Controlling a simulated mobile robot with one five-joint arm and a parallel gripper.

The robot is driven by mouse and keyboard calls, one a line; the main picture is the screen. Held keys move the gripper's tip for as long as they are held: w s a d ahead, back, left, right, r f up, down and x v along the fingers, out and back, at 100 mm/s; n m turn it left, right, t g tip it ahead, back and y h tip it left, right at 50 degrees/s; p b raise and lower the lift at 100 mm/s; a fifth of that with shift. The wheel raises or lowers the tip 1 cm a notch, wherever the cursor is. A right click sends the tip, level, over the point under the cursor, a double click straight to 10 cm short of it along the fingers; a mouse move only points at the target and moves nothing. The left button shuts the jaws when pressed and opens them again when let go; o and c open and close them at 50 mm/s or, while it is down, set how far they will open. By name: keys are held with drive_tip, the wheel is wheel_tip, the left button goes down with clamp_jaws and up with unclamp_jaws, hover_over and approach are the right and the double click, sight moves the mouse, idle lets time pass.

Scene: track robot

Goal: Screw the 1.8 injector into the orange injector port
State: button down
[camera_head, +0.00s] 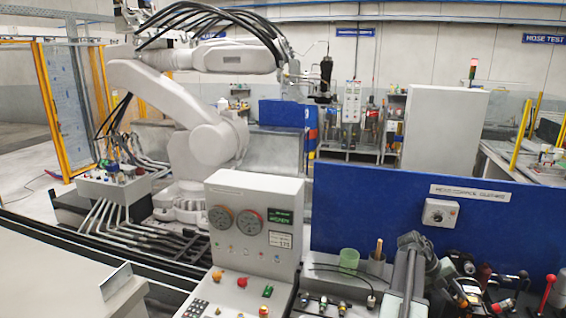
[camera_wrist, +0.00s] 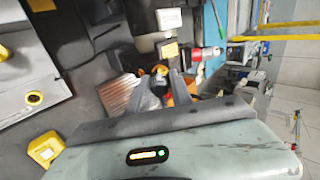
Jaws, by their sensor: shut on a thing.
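My gripper (camera_wrist: 166,80) shows in the wrist view beyond the broad grey-green housing, which hides much of it. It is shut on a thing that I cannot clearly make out. A small yellow-and-dark part (camera_wrist: 160,71) shows by the fingertips; I cannot tell whether it is the 1.8 injector. An orange patch (camera_wrist: 193,87) lies just right of the gripper; I cannot tell whether it is the orange injector port. In the head view, a grey arm part stands at the bench's front right, and neither injector nor port can be made out there.
A grey control panel (camera_head: 253,215) with dials stands at the centre. A blue partition (camera_head: 370,210) backs the bench. A green cup (camera_head: 348,261) and tools with red handles (camera_head: 548,290) crowd the bench. A large white robot arm (camera_head: 205,140) stands behind. A red-and-white tool (camera_wrist: 206,53) lies right of my gripper.

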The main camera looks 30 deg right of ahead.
drive_tip(key=c, duration=1.1)
unclamp_jaws()
drive_tip(key=shift+c, duration=0.3)
drive_tip(key=o, duration=0.4)
drive_tip(key=shift+o, duration=0.2)
drive_tip(key=shift+d, duration=0.1)
